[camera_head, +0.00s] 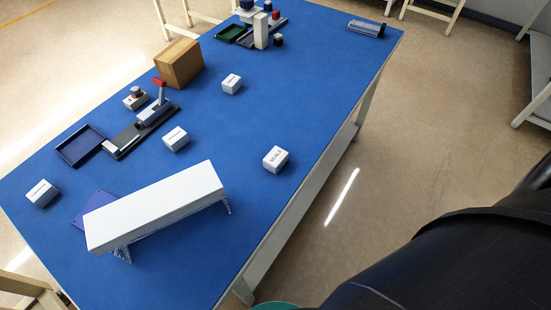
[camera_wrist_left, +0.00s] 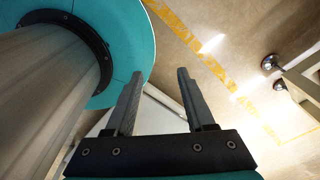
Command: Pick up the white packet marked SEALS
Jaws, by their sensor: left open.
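The white packet marked SEALS (camera_head: 276,159) sits on the blue table top (camera_head: 240,137), near its right edge in the head view. My left gripper (camera_wrist_left: 158,88) is open and empty in the left wrist view, with floor and part of a pale frame beyond its fingers. The packet is not in the wrist view, and the left gripper is not in the head view. My right gripper is in neither view.
Other white packets (camera_head: 176,138), (camera_head: 232,84) and (camera_head: 42,193) lie on the table. A long white raised shelf (camera_head: 155,205) stands at the front. A cardboard box (camera_head: 179,64), a lever device (camera_head: 150,110) and a blue tray (camera_head: 80,146) are farther left. The table around the SEALS packet is clear.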

